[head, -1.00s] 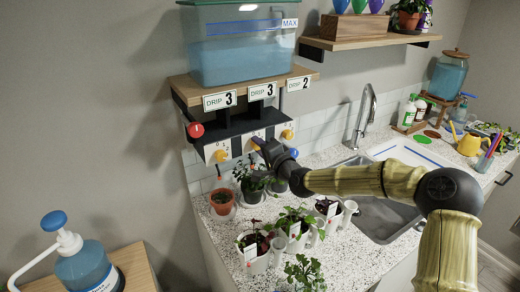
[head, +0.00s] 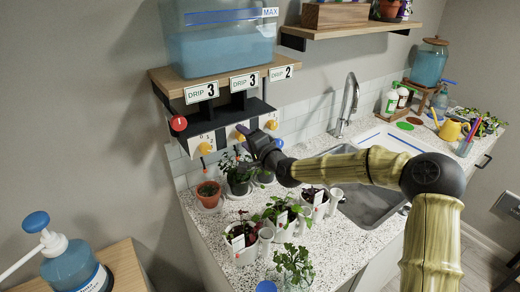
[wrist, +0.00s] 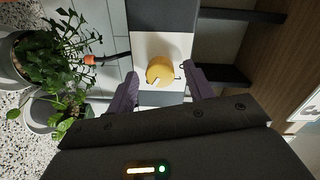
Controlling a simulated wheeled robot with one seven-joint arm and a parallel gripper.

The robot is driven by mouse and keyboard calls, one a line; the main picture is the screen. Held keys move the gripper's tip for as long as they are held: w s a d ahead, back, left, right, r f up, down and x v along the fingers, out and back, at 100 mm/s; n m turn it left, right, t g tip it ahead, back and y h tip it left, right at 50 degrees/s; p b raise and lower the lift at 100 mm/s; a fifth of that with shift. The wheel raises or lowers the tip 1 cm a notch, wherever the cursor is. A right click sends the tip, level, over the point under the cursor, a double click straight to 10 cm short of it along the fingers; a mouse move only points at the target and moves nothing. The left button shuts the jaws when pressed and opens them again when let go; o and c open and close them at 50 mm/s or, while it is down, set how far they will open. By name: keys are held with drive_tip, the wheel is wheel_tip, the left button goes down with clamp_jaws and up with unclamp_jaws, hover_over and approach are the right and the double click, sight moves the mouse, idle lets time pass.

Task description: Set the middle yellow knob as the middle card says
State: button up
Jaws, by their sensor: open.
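The middle yellow knob (head: 241,132) is on the white panel under the shelf. In the wrist view the yellow knob (wrist: 160,70) shows a white pointer mark toward its lower left. In the wrist view my gripper (wrist: 161,73) is open, with one finger on either side of the knob and visible gaps between. The scale marks around the knob are too small to read.
Other yellow knobs are at left (head: 205,148) and right (head: 271,124). A red knob (head: 179,123) is further left. The blue-filled tank (head: 222,45) stands above. Potted plants (head: 238,172) crowd the counter (head: 325,240) below, close under my gripper.

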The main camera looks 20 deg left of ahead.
drive_tip(key=b+v, duration=0.2)
drive_tip(key=v, duration=1.5)
drive_tip(key=shift+s+f, duration=0.1)
